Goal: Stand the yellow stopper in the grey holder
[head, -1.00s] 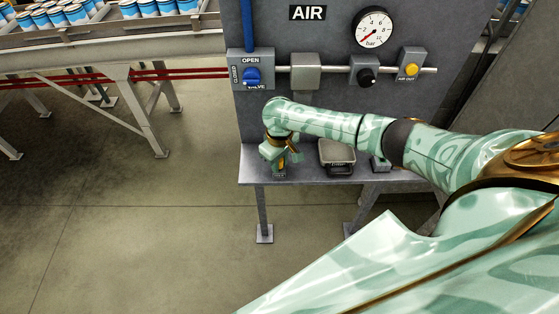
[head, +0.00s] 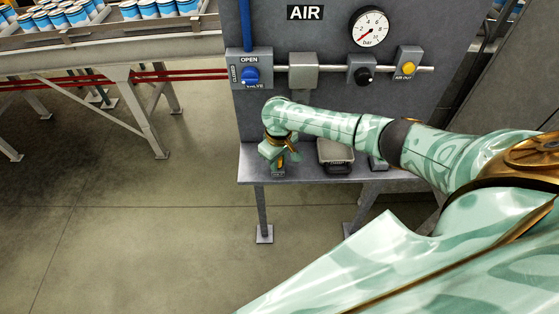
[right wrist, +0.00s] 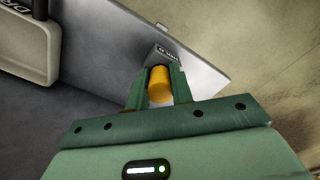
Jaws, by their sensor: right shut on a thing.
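The yellow stopper (right wrist: 159,85) is between the two fingers of my right gripper (right wrist: 158,78) in the right wrist view, and the gripper is shut on it. In the head view my right gripper (head: 279,158) points down over the left end of the grey shelf. The grey holder (right wrist: 166,54), a small block with a label, is just beyond the fingertips in the right wrist view. It also shows below the gripper in the head view (head: 278,173). I cannot tell whether the stopper's lower end is in the holder. My left gripper is not in view.
The grey shelf (head: 307,174) carries a tray (head: 336,152) right of the gripper. Behind stands the AIR panel (head: 308,35) with a blue valve knob (head: 251,75), a gauge (head: 370,26) and a yellow button (head: 408,68). A can conveyor (head: 100,55) is at the left.

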